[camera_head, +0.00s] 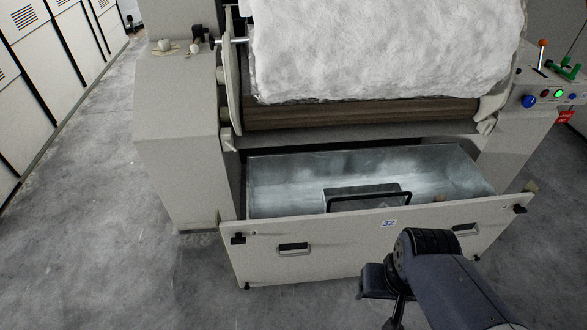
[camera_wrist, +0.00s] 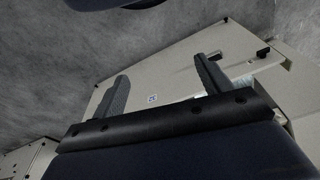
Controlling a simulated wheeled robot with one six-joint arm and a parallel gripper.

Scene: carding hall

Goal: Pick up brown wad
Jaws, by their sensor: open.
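A pulled-out metal drawer (camera_head: 290,172) stands open at the base of the machine. My gripper (camera_head: 382,285) is in front of the drawer's front panel, low and right of its middle, partly hidden by my arm. In the wrist view my gripper (camera_wrist: 161,70) shows two spread fingers with nothing between them, and the pale drawer front (camera_wrist: 165,75) lies beyond.
A metal box with a black handle (camera_head: 368,195) sits in the drawer. White fleece (camera_head: 385,50) covers the roller above. A small pale lump (camera_head: 165,45) lies on the left cabinet top. A control panel (camera_head: 560,97) is at right. Grey floor (camera_head: 100,220) is clear at left.

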